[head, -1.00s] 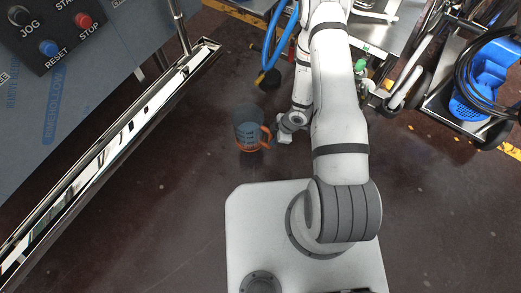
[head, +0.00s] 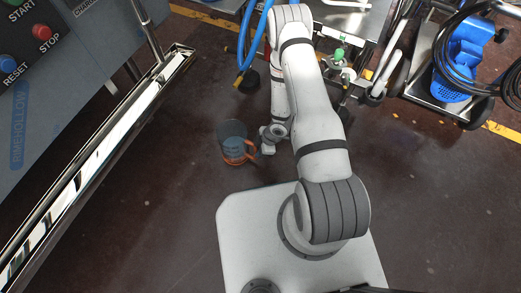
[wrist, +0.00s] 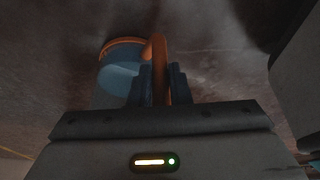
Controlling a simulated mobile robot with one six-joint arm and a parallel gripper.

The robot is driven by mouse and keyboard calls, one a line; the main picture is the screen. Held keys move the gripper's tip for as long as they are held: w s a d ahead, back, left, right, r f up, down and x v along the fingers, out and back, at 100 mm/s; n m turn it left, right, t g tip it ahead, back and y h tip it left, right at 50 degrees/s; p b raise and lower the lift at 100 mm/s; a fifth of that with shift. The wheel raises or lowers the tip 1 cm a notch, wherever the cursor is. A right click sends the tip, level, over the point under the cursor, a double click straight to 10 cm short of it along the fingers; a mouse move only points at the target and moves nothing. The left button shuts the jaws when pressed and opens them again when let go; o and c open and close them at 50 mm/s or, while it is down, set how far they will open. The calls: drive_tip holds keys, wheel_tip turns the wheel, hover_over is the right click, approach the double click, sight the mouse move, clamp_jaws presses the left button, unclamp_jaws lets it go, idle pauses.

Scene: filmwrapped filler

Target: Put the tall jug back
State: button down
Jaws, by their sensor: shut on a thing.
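The tall jug (head: 231,141) is a clear bluish vessel with an orange base band and an orange handle. It is left of my gripper (head: 259,149) in the head view, over the dark floor. In the wrist view my gripper (wrist: 161,85) is shut on the orange handle (wrist: 158,55), one dark finger on each side of it. The jug's body (wrist: 117,78) shows just left of the fingers there, partly hidden by the gripper housing.
A grey machine panel with buttons (head: 40,31) and a shiny metal rail (head: 85,170) stand on the left. A blue hose (head: 246,45) hangs ahead. A metal cart (head: 355,30) and a trolley with a blue machine (head: 462,60) are at the upper right. Open floor (head: 440,210) lies right.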

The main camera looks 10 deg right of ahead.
drive_tip(key=c, duration=1.3)
unclamp_jaws()
drive_tip(key=shift+f, duration=0.1)
drive_tip(key=shift+c, duration=0.2)
drive_tip(key=w+d+r+m+t+h+p, duration=0.1)
drive_tip(key=w+d+r+m+h+p, duration=0.2)
drive_tip(key=r, duration=1)
drive_tip(key=w+d+r+m+h+p, duration=0.1)
drive_tip(key=d+r+m, duration=0.3)
drive_tip(key=r, duration=0.9)
drive_tip(key=w+d+r+m+t+h+p, duration=0.1)
drive_tip(key=w+d+r+h+p, duration=0.3)
drive_tip(key=r, duration=1)
drive_tip(key=s+a+r+m+y+b, duration=0.1)
drive_tip(key=s+r+m, duration=0.3)
drive_tip(key=s+r, duration=0.5)
drive_tip(key=s+a+r+m+g+y+b, duration=0.1)
drive_tip(key=s+a+r+m, duration=0.3)
drive_tip(key=s+r, duration=0.5)
drive_tip(key=shift+s+r+m+y, duration=0.25)
drive_tip(key=shift+s+m+y, duration=0.4)
drive_tip(key=shift+s, duration=0.5)
